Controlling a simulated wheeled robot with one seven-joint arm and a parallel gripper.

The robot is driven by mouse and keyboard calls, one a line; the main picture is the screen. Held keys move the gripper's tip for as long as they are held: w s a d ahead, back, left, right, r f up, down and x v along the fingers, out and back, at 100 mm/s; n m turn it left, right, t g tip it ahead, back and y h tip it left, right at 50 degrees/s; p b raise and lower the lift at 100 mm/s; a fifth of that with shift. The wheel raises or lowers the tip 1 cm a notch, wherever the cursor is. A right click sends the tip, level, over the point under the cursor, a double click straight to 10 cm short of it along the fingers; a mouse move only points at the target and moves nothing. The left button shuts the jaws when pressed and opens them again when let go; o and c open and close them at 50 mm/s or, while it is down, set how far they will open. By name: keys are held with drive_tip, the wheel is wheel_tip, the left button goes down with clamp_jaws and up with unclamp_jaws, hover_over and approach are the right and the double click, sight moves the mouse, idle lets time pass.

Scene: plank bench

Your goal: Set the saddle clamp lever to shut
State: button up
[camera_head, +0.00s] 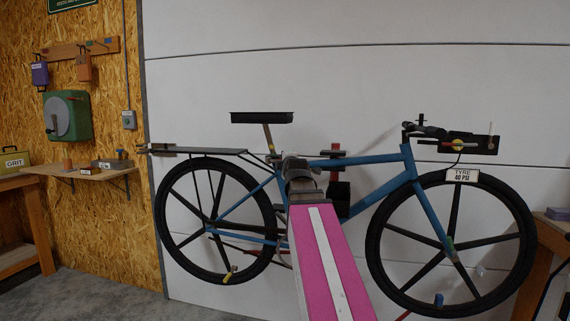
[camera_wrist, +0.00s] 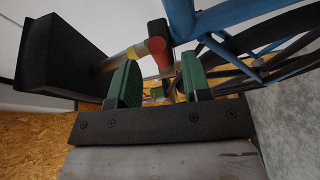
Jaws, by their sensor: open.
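The blue bicycle (camera_head: 412,190) stands side-on before the pale wall. Its black saddle (camera_head: 262,117) also shows in the wrist view (camera_wrist: 60,60), on a metal seat post (camera_wrist: 112,60). A yellow band (camera_wrist: 131,52) is on the post near the frame joint. The red clamp lever (camera_wrist: 158,48) lies beyond and between the green fingertips of my gripper (camera_wrist: 160,76). My gripper is open, with a finger on each side of the lever. I cannot tell whether either finger touches it. In the head view my arm hides the clamp.
The rear rack (camera_head: 215,151) and rear wheel (camera_head: 160,215) are left of my arm; the front wheel (camera_head: 375,245) is right. The bicycle's blue tubes (camera_wrist: 225,18) pass close to the right finger. A shelf (camera_head: 85,172) is on the left wall. Grey floor (camera_head: 110,295) is clear at lower left.

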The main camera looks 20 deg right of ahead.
drive_tip(key=s+a, duration=0.1)
drive_tip(key=s, duration=0.5)
drive_tip(key=shift+s+r, duration=0.25)
drive_tip(key=shift+s, duration=0.05)
drive_tip(key=a+f+m+g+y, duration=0.1)
drive_tip(key=a+f+m+g, duration=0.25)
drive_tip(key=f, duration=1.05)
drive_tip(key=a+f+m+g+y, duration=0.1)
drive_tip(key=a+f+m+g, duration=0.3)
drive_tip(key=f, duration=1.1)
drive_tip(key=s+a+f+m+g, duration=0.1)
drive_tip(key=s+f+m+g, duration=0.1)
drive_tip(key=f, duration=0.6)
drive_tip(key=s+a+f+m+g, duration=0.2)
drive_tip(key=s+f, duration=0.4)
drive_tip(key=f, duration=0.3)
drive_tip(key=s+a+f+m+g, duration=0.1)
drive_tip(key=s+f+m+g, duration=0.3)
drive_tip(key=f, duration=0.4)
drive_tip(key=shift+s+a+f+g, duration=0.25)
drive_tip(key=shift+s+a+g, duration=0.15)
drive_tip(key=shift+g, duration=0.35)
drive_tip(key=shift+m, duration=0.25)
